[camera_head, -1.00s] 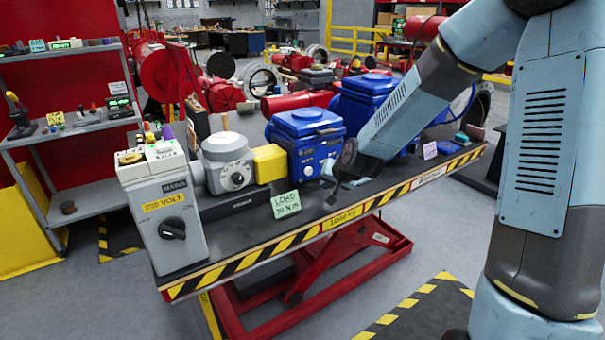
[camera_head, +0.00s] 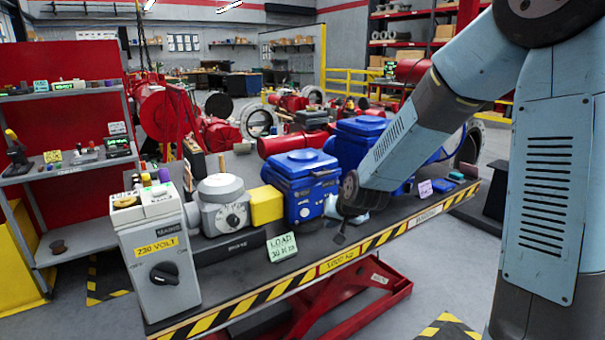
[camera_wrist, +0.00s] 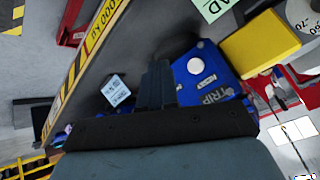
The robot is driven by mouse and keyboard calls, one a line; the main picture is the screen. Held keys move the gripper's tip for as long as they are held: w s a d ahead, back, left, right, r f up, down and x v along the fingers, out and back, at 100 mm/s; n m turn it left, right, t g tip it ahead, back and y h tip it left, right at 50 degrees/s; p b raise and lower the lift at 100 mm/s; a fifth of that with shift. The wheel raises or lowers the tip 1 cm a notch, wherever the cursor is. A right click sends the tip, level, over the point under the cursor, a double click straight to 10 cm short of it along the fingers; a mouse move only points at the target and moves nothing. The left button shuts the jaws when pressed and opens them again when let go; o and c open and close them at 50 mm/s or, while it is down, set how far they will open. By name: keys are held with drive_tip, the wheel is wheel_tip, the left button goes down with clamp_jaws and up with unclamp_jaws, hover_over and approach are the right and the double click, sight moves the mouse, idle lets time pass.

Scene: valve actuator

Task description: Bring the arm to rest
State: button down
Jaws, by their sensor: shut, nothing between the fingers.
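My arm (camera_head: 400,150) reaches in from the right, bent down over the bench. My gripper (camera_head: 342,238) is low over the bench top, in front of and to the right of the nearer blue actuator (camera_head: 302,185). In the wrist view my gripper (camera_wrist: 158,68) is shut and empty, its fingertips over the dark bench top beside a blue actuator with a TRIP label (camera_wrist: 218,93). I cannot tell whether the fingertips touch anything.
The bench (camera_head: 345,250) also holds a grey MAINS box (camera_head: 158,255), a grey dial unit (camera_head: 228,205), a yellow block (camera_head: 266,205), a LOAD card (camera_head: 283,247) and another blue actuator (camera_head: 360,150). Shelves (camera_head: 70,145) stand at left. Floor in front is free.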

drive_tip(key=s+d+r+h, duration=0.1)
drive_tip(key=s+d+r, duration=0.4)
drive_tip(key=s, duration=0.5)
drive_tip(key=s+d+r+g+h, duration=0.1)
drive_tip(key=s+d+r, duration=0.4)
drive_tip(key=s, duration=0.5)
drive_tip(key=s+d+r+h, duration=0.1)
drive_tip(key=s+d+r, duration=0.4)
drive_tip(key=s+r, duration=0.4)
drive_tip(key=shift+s+d+n+g, duration=0.3)
drive_tip(key=shift+s+n+g, duration=0.1)
drive_tip(key=shift+s, duration=0.05)
